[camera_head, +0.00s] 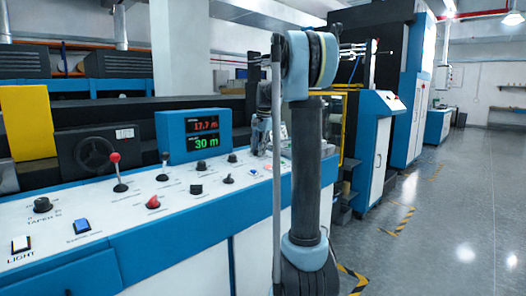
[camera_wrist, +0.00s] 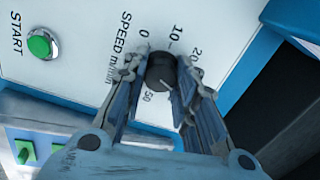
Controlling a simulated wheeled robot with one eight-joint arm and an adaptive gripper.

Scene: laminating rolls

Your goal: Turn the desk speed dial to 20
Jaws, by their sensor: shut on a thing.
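The black speed dial (camera_wrist: 161,70) sits on the white panel in the wrist view, beside the printed "SPEED m/min". The marks 0, 10, 20 and 50 stand around it. A pale pointer line shows on its lower right edge; the exact value it points at is hard to tell. My gripper (camera_wrist: 162,79) has one finger on each side of the dial and is shut on it. In the head view my arm stands in front of the desk's far end, and the dial is hidden there. The desk display (camera_head: 202,134) reads 17.7 in red and 30 m in green.
A green START button (camera_wrist: 40,44) is left of the dial in the wrist view. The desk panel holds a red-topped lever (camera_head: 117,172), a red knob (camera_head: 153,202), several black knobs and a blue switch (camera_head: 82,226). Open floor (camera_head: 450,215) lies to the right.

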